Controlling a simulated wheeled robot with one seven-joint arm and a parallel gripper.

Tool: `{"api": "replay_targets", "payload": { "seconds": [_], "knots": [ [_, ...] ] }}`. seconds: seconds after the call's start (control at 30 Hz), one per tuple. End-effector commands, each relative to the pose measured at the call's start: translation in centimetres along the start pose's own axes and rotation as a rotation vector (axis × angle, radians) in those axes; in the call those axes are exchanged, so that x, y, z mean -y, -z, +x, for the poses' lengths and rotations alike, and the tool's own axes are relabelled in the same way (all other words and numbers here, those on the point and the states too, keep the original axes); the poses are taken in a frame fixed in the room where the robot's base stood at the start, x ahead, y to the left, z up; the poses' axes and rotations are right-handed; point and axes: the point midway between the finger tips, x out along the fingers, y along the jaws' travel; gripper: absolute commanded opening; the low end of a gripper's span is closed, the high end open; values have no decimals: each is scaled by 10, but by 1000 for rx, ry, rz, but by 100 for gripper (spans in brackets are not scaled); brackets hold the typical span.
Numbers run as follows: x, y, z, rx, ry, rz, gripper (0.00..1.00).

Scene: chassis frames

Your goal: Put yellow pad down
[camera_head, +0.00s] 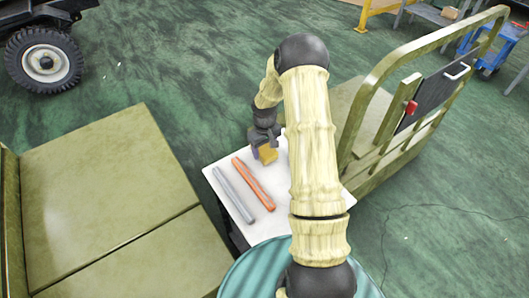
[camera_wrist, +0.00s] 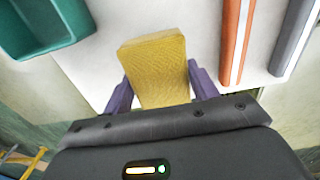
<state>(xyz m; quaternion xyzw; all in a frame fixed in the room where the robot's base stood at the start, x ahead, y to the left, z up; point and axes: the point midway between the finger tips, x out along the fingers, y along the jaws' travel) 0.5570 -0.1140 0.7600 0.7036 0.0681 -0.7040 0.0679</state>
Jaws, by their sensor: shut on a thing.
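The yellow pad (camera_wrist: 157,68) is a block held between the two purple fingers of my gripper (camera_wrist: 160,88) in the wrist view. In the head view the yellow pad (camera_head: 267,153) shows just below my gripper (camera_head: 262,148), over the far part of the white table top (camera_head: 234,218). My gripper is shut on the pad. I cannot tell whether the pad touches the table top. My arm hides the right part of the table in the head view.
An orange bar (camera_head: 253,184) and a grey bar (camera_head: 234,194) lie side by side on the table. A green tray (camera_wrist: 45,22) shows in the wrist view. An olive seat-like frame (camera_head: 355,130) stands at the right, and olive panels (camera_head: 100,200) at the left.

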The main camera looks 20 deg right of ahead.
Motion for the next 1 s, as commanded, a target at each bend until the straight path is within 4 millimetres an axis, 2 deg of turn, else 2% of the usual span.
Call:
{"api": "replay_targets", "payload": {
  "seconds": [0.03, 0.13, 0.53, 0.57, 0.63, 1.0],
  "knots": [
    [0, 0, 9, 3, 2, 0, 30],
    [0, 0, 20, 2, 1, 0, 30],
    [0, 0, 26, 0, 0, -1, 30],
    [0, 0, 25, 0, 0, -1, 64],
    [0, 0, 24, 0, 0, -1, 78],
    [0, 0, 21, -1, 0, -1, 80]
  ]
}}
